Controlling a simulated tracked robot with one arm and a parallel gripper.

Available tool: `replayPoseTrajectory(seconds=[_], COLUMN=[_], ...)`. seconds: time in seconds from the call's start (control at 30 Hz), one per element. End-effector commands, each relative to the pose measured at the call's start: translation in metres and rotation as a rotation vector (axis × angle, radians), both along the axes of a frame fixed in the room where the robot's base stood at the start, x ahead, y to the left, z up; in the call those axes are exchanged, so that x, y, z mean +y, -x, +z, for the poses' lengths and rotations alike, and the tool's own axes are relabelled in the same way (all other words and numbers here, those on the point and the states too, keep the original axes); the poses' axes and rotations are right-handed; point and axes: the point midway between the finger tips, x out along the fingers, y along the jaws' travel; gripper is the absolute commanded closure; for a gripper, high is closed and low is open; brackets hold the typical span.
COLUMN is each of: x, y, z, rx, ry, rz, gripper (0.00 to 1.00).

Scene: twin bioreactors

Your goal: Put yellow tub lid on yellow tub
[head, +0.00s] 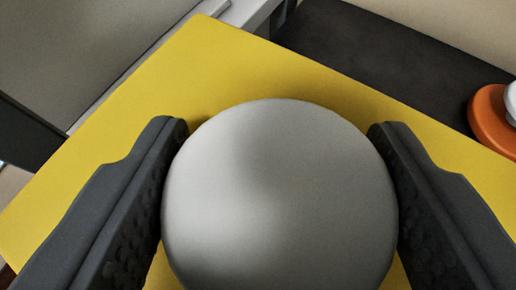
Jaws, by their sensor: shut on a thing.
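The yellow tub lid (245,68) is a flat yellow panel across the middle of the head view, lying at an angle. A large round grey-white knob (280,200) stands on it and hides much of its surface. My gripper (277,135) is shut on the knob, with one dark finger on its left side and one on its right. I cannot make out the yellow tub as a separate thing. What lies under the lid is hidden.
An orange disc (490,120) with a pale knob is at the right edge, on a dark surface (370,65). A grey panel (80,50) fills the upper left, with a dark edge (30,135) below it.

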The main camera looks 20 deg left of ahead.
Motion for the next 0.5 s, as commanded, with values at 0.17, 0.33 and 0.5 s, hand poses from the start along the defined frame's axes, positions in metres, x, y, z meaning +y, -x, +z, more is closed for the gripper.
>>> replayPoseTrajectory(seconds=[0.17,0.33,0.5], x=[0.001,0.001,0.001], y=[0.0,0.001,0.001], z=[-0.019,-0.034,-0.033], rx=[-0.001,0.0,-0.002], ry=[0.0,0.0,0.0], rz=[0.001,0.001,0.002], gripper=[0.68,0.68,0.68])
